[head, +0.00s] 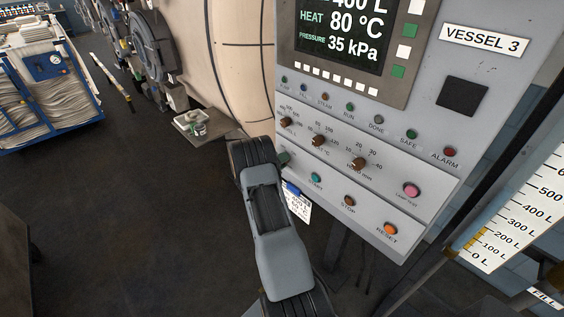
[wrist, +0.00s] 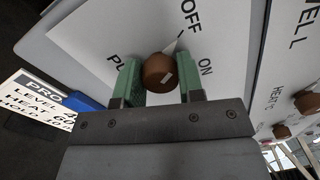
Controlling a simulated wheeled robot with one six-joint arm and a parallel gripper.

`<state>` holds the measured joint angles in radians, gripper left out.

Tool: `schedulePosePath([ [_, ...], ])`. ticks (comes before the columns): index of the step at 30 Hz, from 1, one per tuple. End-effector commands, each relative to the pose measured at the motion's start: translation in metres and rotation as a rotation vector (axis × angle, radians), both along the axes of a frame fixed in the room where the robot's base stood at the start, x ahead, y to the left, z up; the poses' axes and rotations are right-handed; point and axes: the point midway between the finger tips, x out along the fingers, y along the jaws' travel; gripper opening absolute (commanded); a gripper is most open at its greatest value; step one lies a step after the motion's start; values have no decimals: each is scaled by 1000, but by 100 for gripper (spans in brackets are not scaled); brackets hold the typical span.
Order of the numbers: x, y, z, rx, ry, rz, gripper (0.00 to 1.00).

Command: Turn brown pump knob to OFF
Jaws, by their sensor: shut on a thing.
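The brown pump knob (wrist: 158,72) sits on a white plate (wrist: 98,38) in the wrist view. The lettering OFF and ON is beside it, and PUMP is partly covered. A small pale mark shows on the knob's face; I cannot tell surely which label it points to. My gripper (wrist: 157,64) has its green fingers on both sides of the knob and is shut on it. In the head view my arm covers the pump knob, and only a bit of a green finger of my gripper (head: 284,158) shows at the panel's left edge.
The grey control panel (head: 440,185) carries three other brown knobs, such as the middle one (head: 318,140). Below them are start, stop (head: 348,201) and reset (head: 390,229) buttons. A hanging card (head: 298,207) with a blue clip is close to my gripper. Open floor lies left.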

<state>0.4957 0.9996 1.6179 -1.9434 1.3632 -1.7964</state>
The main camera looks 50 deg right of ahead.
Motion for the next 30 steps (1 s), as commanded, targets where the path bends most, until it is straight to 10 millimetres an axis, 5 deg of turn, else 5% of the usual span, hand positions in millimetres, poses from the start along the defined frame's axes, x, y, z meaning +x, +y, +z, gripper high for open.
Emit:
schedulePosePath([
  [3, 0, -1, 2, -3, -4, 0, 12],
  [4, 0, -1, 2, -3, -4, 0, 36],
  [12, 1, 0, 1, -1, -3, 1, 61],
  [23, 2, 10, 0, 0, -3, 2, 61],
  [30, 6, 55, -1, -1, -2, 6, 61],
])
